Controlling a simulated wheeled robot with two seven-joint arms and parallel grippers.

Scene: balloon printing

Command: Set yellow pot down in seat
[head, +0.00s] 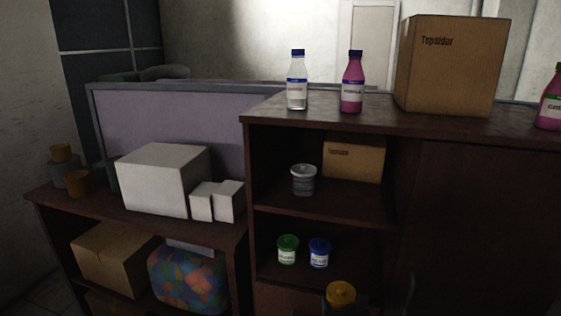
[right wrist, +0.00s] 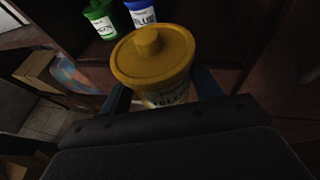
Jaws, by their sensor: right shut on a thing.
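The yellow pot (right wrist: 152,62), with a knobbed yellow lid and a label, is held upright between the fingers of my right gripper (right wrist: 165,95) in the right wrist view. In the head view the yellow pot (head: 341,294) shows at the bottom edge, in front of the cabinet's low shelf. Most of my right gripper (head: 343,308) is cut off there. A green pot (head: 288,250) and a blue pot (head: 319,252) stand side by side on that shelf, behind the yellow pot and to its left. No seat can be made out. My left gripper is not in view.
A grey pot (head: 303,180) and a cardboard box (head: 354,160) stand on the shelf above. Bottles and a large box (head: 452,65) stand on the cabinet top. White boxes (head: 165,180) sit on the left table. Shelf space right of the blue pot looks clear.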

